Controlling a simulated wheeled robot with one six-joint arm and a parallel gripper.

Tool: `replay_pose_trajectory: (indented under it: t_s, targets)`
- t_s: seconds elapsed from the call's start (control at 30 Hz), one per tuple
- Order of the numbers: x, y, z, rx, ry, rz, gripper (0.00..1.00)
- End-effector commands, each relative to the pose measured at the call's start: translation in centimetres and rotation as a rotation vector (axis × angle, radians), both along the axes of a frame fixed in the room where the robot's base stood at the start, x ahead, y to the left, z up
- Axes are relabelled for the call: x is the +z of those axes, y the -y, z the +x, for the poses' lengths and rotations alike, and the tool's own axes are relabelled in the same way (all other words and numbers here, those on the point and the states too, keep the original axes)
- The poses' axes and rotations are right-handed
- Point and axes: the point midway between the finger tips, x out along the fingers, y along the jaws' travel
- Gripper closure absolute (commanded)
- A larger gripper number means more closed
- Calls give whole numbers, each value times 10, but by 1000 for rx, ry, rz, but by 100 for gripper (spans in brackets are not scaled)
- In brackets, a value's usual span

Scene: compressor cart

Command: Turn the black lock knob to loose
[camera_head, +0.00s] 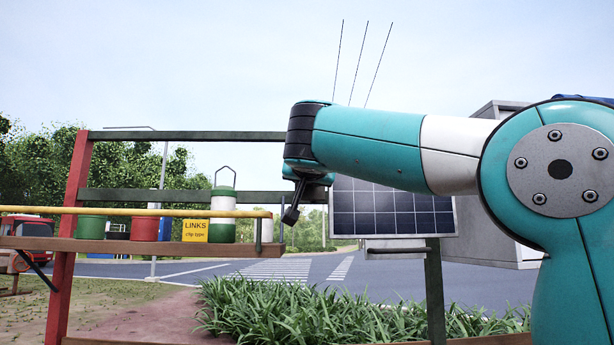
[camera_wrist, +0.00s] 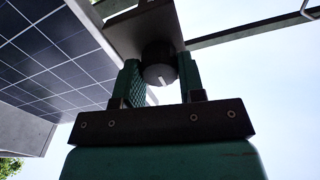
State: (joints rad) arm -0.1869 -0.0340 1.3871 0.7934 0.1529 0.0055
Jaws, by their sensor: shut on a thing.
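The black lock knob (camera_wrist: 158,72) is a round dark cylinder in the wrist view, set against a dark plate (camera_wrist: 138,22). A short white mark shows on its lower face. My gripper (camera_wrist: 159,60) has one green finger on each side of the knob and is shut on it. Which setting the mark points to cannot be read. In the head view the end of my arm hangs in front of the rack, just left of the solar panel. The knob cannot be made out there.
A solar panel (camera_head: 391,208) stands close to the right of my wrist and fills the left of the wrist view (camera_wrist: 45,50). A yellow rail (camera_head: 140,211) and a shelf with several containers lie to the left. Green plants (camera_head: 300,305) grow below.

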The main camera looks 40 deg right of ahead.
Motion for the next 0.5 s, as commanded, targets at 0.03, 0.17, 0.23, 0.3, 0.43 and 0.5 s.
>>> replay_pose_trajectory:
  t_s: [0.03,0.17,0.23,0.3,0.43,0.5]
  targets:
    - [0,0,0,-2,-12,-14,87]
    - [0,0,0,-2,-52,-72,87]
    - [0,0,0,-2,-81,-114,87]
    - [-1,-1,0,-1,-114,-163,87]
    - [0,-1,0,-1,-182,-262,87]
    - [0,-1,0,0,-220,-318,87]
